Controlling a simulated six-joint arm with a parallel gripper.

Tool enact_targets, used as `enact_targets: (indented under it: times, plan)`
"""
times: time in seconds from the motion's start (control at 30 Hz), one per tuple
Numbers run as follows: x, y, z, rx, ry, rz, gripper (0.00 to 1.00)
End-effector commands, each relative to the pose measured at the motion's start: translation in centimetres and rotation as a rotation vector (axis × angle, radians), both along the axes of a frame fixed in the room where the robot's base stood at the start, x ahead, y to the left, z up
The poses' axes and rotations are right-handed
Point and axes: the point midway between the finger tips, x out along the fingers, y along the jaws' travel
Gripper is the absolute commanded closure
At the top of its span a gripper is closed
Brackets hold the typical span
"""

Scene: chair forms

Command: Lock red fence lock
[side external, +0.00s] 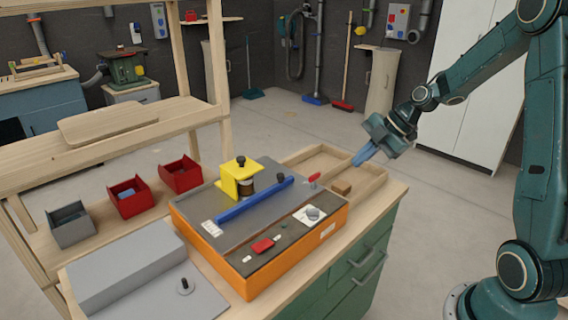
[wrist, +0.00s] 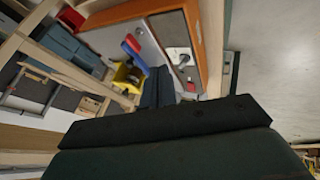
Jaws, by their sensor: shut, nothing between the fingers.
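A small red fence lock lever (side external: 315,177) stands on a short post near the right end of the blue fence (side external: 255,200), on the grey top of the orange-sided machine (side external: 290,254). In the wrist view a red part (wrist: 132,42) shows beside the blue fence; I cannot tell for sure that it is the lever. My gripper (side external: 359,159) is shut and empty, in the air to the right of and above the lever, clear of it. Its dark blue fingers (wrist: 158,80) also show in the wrist view and hide part of the machine.
A yellow guard (side external: 238,179) stands behind the fence. A dial (side external: 309,214) and a red switch (side external: 262,246) sit on the front panel. Red bins (side external: 131,203) stand at left.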

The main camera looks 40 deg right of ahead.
Motion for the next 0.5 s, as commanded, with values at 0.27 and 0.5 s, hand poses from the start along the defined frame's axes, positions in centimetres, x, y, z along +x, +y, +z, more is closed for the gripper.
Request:
enact_targets:
  times: [0.27,0.5]
  plan:
    - [0.01,0.03,-0.02,0.0,0.001,-0.001,1.0]
    - [0.45,0.42,-0.78,0.001,0.003,-0.001,1.0]
